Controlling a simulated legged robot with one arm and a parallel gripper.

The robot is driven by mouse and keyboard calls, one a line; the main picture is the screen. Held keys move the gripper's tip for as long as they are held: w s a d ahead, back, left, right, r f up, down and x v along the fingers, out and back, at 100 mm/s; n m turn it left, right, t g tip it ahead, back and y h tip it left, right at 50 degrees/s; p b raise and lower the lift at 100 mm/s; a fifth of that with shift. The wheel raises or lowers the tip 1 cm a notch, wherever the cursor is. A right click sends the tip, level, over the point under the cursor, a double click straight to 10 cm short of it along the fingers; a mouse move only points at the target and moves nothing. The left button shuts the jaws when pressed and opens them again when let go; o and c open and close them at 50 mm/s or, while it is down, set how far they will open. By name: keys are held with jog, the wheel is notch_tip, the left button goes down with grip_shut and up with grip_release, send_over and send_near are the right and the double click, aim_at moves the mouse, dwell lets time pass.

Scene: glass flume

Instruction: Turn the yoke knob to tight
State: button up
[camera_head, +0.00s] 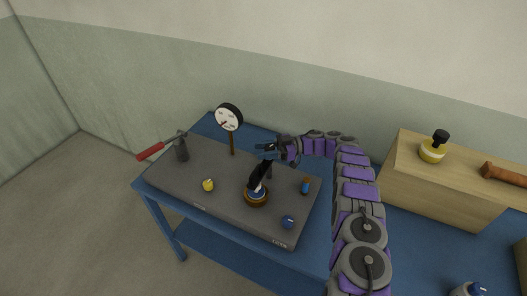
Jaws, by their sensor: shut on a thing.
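My gripper (266,149) reaches in from the right over the back of a grey bench plate (225,195). Its jaws are shut at the top of a dark upright (268,168), on what seems to be the yoke knob. The fingers cover most of the knob, so its setting cannot be read. In front of the upright, a tilted black piece (258,176) stands over a round brass-coloured base (256,198).
A round dial gauge (229,117) stands behind left. A red-handled lever (151,151) sticks out over the left edge. A yellow knob (208,184), a blue knob (288,221) and a blue-orange piece (306,186) sit on the plate. A wooden box (437,192) stands right.

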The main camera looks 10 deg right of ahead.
jog(key=shift+w+d+r, duration=0.1)
jog(key=shift+r, duration=0.1)
jog(key=o, duration=0.9)
jog(key=shift+f, duration=0.1)
jog(key=shift+o, duration=0.2)
jog(key=shift+d, duration=0.1)
notch_tip(320, 180, up, 4)
jog(key=shift+f+p, duration=0.1)
jog(key=shift+p, duration=0.35)
jog(key=shift+s+d+f, duration=0.1)
jog(key=shift+s, duration=0.7)
jog(key=s+r+p, duration=0.1)
jog(key=s, duration=1.3)
jog(key=shift+s+r, duration=0.15)
jog(key=shift+d, duration=0.1)
jog(key=shift+c, duration=0.2)
